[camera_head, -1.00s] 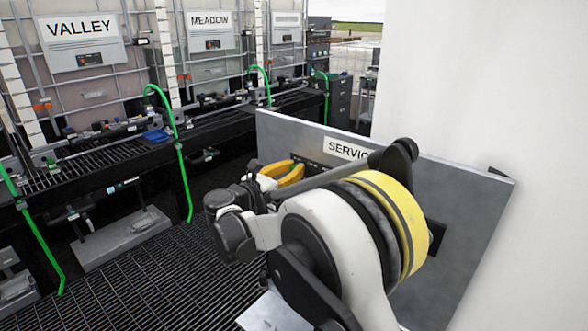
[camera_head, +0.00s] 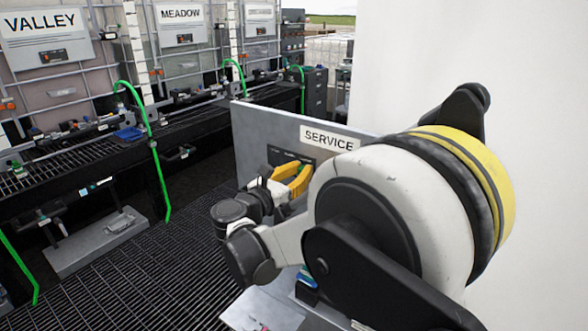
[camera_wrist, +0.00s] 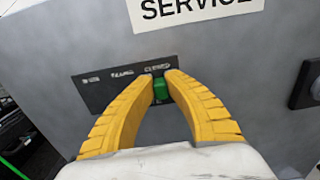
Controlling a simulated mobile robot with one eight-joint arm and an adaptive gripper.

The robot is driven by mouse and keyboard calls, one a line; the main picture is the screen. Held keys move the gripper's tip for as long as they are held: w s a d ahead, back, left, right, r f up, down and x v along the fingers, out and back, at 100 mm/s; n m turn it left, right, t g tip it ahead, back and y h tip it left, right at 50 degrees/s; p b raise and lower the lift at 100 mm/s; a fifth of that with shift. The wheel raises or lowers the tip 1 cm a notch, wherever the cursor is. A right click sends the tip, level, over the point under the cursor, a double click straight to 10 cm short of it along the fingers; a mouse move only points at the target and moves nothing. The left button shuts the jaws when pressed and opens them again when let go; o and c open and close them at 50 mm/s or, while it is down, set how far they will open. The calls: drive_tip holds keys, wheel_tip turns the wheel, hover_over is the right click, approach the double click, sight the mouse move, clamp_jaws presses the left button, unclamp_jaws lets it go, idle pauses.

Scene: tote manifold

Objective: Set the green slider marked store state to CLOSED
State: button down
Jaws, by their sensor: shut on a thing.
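The green slider (camera_wrist: 160,91) sits on a dark plate (camera_wrist: 97,92) in the wrist view, near the plate's right end. It is just below the rightmost label, which appears to read CLOSED; two smaller labels to its left are too blurred to read surely. My gripper (camera_wrist: 161,82) has its two yellow fingers converging on the slider from either side, shut on it. In the head view my gripper (camera_head: 293,181) is at the dark plate on the grey SERVICE panel (camera_head: 262,135), and the slider is mostly hidden.
A white SERVICE sign (camera_head: 330,138) is above the plate. A dark fitting (camera_wrist: 306,84) stands out from the panel at right in the wrist view. A white wall (camera_head: 450,60) rises behind the panel. Racks with VALLEY and MEADOW signs and green hoses (camera_head: 155,150) are left, across a grated floor.

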drive_tip(key=shift+d, duration=0.2)
drive_tip(key=c, duration=1.7)
unclamp_jaws()
drive_tip(key=o, duration=0.3)
drive_tip(key=shift+s+d, duration=0.1)
drive_tip(key=shift+d, duration=0.05)
drive_tip(key=shift+s+a, duration=0.1)
drive_tip(key=shift+a, duration=0.15)
drive_tip(key=v, duration=1.1)
drive_tip(key=shift+s+a, duration=0.2)
drive_tip(key=shift+s, duration=0.05)
